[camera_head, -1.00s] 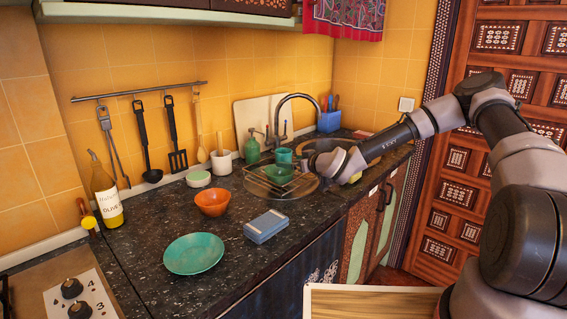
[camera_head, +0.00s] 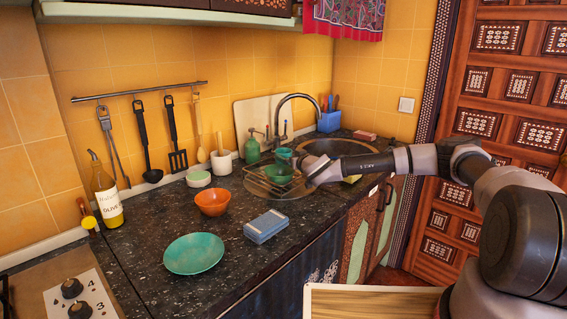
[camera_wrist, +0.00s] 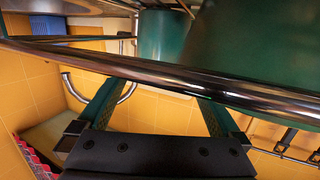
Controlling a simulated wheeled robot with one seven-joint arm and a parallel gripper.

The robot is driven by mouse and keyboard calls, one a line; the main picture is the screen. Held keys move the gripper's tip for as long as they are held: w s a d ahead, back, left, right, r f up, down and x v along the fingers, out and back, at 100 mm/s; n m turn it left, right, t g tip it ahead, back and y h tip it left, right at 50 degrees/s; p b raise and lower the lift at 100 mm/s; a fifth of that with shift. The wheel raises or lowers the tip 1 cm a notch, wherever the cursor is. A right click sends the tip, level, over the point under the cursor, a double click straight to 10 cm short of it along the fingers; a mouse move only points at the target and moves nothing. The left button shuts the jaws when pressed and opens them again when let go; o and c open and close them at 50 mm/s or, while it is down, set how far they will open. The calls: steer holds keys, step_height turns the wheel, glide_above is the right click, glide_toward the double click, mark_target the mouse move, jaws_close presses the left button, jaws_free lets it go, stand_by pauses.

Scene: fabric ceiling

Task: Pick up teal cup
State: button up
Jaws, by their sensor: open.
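The teal cup (camera_head: 283,153) stands at the wire rack over the sink in the head view, partly covered by my gripper. My gripper (camera_head: 299,159) is close on the cup's right side; whether it touches the cup I cannot tell. In the wrist view, my gripper (camera_wrist: 165,88) is open, its two fingers spread, with a shiny metal bar crossing over the fingertips. Beyond the bar are two dark green surfaces, a larger one (camera_wrist: 245,45) and a smaller one (camera_wrist: 163,35). I cannot tell which is the cup. No object shows between the visible parts of the fingers.
The wire rack (camera_head: 262,187) holds a green bowl (camera_head: 277,175) below the cup. A green soap bottle (camera_head: 252,150) and curved faucet (camera_head: 282,110) stand behind. An orange bowl (camera_head: 212,202), blue-grey box (camera_head: 266,226) and turquoise plate (camera_head: 193,254) sit on the dark counter.

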mark_target(287, 155)
steer(key=shift+x, duration=1.55)
steer(key=c, duration=1.3)
steer(key=shift+d+r, duration=0.1)
steer(key=shift+r, duration=0.05)
